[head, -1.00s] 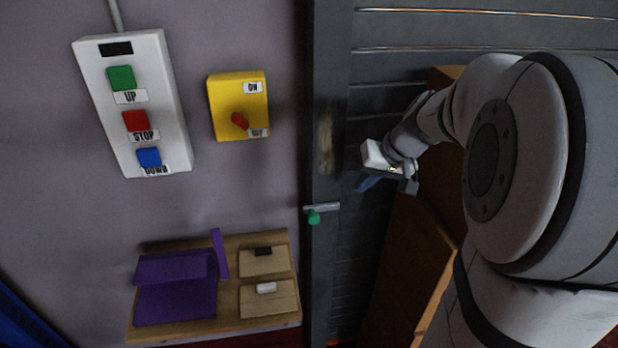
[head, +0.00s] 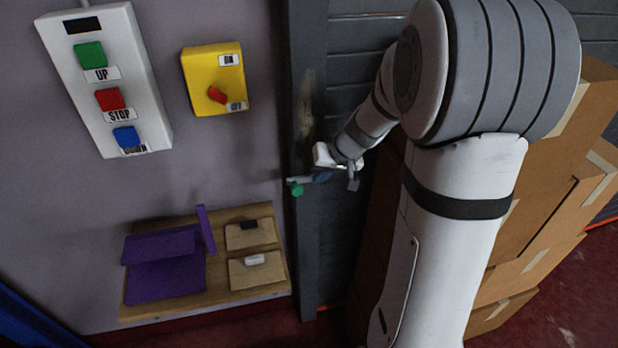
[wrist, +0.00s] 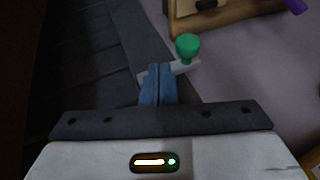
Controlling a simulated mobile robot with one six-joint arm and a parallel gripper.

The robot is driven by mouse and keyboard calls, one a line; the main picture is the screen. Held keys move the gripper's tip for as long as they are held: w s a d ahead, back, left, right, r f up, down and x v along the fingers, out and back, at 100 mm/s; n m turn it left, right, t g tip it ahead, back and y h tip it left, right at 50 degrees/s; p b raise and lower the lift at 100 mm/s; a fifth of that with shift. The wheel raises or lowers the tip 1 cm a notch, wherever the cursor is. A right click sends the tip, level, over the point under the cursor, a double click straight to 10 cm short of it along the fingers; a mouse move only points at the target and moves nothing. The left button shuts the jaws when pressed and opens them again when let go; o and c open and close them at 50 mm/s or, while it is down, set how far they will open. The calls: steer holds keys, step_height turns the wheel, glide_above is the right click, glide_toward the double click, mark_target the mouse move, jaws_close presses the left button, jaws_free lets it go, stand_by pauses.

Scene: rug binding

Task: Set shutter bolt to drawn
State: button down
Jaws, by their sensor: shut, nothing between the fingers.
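The shutter bolt is a short grey bar with a green knob (head: 296,189) on the dark door post, low beside the shutter. In the wrist view the green knob (wrist: 187,47) stands just beyond my fingertips, on the light grey bar (wrist: 184,67). My gripper (head: 318,177) is at the right end of the bolt in the head view. Its blue fingers also show in the wrist view (wrist: 159,70), shut together with nothing between them. The tips are close to or against the bar; I cannot tell whether they touch it.
The grey slatted shutter (head: 350,60) lies behind my arm. Cardboard boxes (head: 545,230) are stacked at the right. On the wall are a white UP/STOP/DOWN panel (head: 135,75), a yellow ON/OFF switch box (head: 200,70) and a wooden board (head: 215,297) with purple and tan parts.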

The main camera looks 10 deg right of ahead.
steer(key=shift+w+a+f, duration=0.1)
steer(key=shift+a+f, duration=0.15)
steer(key=shift+a, duration=0.4)
steer(key=shift+a+f, duration=0.25)
steer(key=shift+a, duration=0.35)
steer(key=shift+a, duration=0.15)
steer(key=a, duration=0.4)
steer(key=shift+a, duration=0.2)
steer(key=shift+d, duration=0.1)
steer(key=shift+d+r+b, duration=0.15)
steer(key=shift+d+b, duration=0.1)
steer(key=shift+b, duration=0.05)
glide_toward(294, 182)
steer(key=s+d+r, duration=0.2)
steer(key=s+r, duration=0.2)
steer(key=r, duration=0.1)
steer(key=shift+d+b, duration=0.15)
steer(key=shift+b, duration=0.3)
